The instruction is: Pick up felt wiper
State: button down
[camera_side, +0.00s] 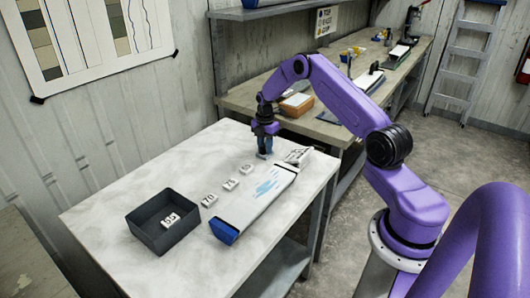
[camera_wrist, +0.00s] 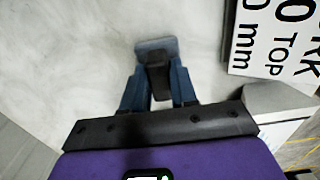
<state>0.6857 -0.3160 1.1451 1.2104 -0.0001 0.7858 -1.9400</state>
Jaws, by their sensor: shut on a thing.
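The felt wiper (camera_wrist: 155,45) shows in the wrist view as a grey-blue rounded pad with a dark grip (camera_wrist: 158,80). My gripper (camera_wrist: 157,72) is shut on the dark grip, with one blue finger on each side of it. In the side view my gripper (camera_side: 265,150) points down at the far right part of the pale table. The wiper is small there and mostly hidden by the fingers. I cannot tell whether its pad touches the tabletop.
A long white tray (camera_side: 240,210) with blue smears and a blue end lies near my gripper. A white lettered sign (camera_wrist: 275,40) stands close right. Several small numbered blocks (camera_side: 230,184) line the tray. A dark bin (camera_side: 150,240) holds one block. The table's left side is clear.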

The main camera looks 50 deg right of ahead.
jog(key=shift+r, duration=0.8)
jog(key=s+a+r, duration=0.6)
jog(key=s+r, duration=0.5)
jog(key=s, duration=0.1)
jog(key=shift+s+r, duration=0.2)
jog(key=shift+s, duration=0.15)
